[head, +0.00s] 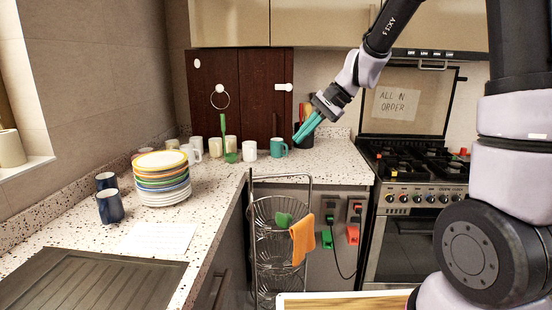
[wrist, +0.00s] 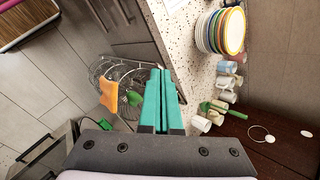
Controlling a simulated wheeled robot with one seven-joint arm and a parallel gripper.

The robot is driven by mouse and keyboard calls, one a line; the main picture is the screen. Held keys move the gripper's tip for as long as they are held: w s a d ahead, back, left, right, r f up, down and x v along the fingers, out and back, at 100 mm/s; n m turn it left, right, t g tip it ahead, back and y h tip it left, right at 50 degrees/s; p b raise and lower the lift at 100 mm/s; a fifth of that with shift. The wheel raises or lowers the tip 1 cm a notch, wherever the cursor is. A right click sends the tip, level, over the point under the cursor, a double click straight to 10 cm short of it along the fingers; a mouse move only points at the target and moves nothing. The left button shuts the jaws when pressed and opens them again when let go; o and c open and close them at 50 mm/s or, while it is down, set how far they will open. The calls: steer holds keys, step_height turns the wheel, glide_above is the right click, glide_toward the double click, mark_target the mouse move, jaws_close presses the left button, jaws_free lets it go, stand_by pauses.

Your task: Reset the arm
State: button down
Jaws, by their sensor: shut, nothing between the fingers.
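My gripper (head: 308,127) has teal fingers and hangs in the air in front of the counter corner, at the end of my raised arm. In the wrist view its two fingers (wrist: 165,72) lie side by side, shut with nothing between them.
A plate stack (head: 162,178), blue mugs (head: 110,206) and several pale cups stand on the speckled counter (head: 215,200). A wire rack (head: 277,235) with an orange cloth (head: 302,240) stands below. The stove (head: 415,185) is at right, dark cabinet doors (head: 260,90) behind.

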steer(key=s+d+r+n+t+h, duration=0.1)
steer(key=s+d+r+t+h, duration=0.2)
steer(key=s+d, duration=0.6)
steer(key=s+d+r+n+t+h, duration=0.1)
steer(key=s+d+r+t+h, duration=0.1)
steer(key=s+d+r, duration=0.6)
steer(key=shift+s+d+r+n+t+h, duration=0.3)
steer(key=shift+s+d+t+h, duration=0.1)
steer(key=shift+s, duration=0.6)
